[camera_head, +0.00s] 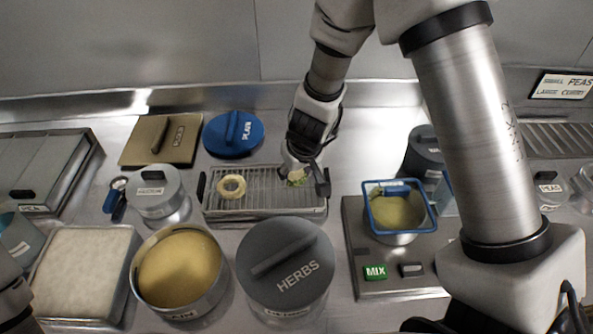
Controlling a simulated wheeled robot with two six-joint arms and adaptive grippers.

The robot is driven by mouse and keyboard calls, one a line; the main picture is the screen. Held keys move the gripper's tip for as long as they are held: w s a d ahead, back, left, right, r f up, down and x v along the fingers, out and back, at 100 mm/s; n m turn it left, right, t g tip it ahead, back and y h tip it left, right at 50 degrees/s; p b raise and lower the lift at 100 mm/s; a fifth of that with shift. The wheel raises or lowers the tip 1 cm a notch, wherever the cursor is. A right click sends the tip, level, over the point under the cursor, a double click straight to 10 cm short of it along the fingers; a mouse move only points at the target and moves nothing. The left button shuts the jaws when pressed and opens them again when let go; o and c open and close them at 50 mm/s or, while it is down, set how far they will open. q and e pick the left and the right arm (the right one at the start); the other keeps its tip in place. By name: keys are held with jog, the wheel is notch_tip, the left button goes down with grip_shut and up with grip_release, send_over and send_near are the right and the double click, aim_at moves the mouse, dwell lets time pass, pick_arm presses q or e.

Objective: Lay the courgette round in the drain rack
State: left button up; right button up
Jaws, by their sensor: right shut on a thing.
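The drain rack (265,211) is a wire rack in a shallow metal tray with dark end handles, in the middle of the counter. My right gripper (307,179) reaches down over the rack's right part. It is shut on a small pale-green piece, the courgette round (296,178), which is partly hidden by the fingers. The round is at or just above the wires; I cannot tell whether it touches them. My left gripper is not in view.
A grey HERBS lid (285,262) and a pot of yellow contents (180,270) stand in front of the rack. A blue lid (233,133) lies behind it. A blue-rimmed basket (400,206) stands to the right. The rack's middle is bare.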

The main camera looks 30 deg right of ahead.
jog(key=f, duration=0.1)
jog(key=f+b, duration=0.1)
jog(key=shift+d+f, duration=0.25)
jog(key=shift+f, duration=0.05)
jog(key=shift+a+r, duration=0.1)
jog(key=o, duration=0.9)
jog(key=shift+o, duration=0.2)
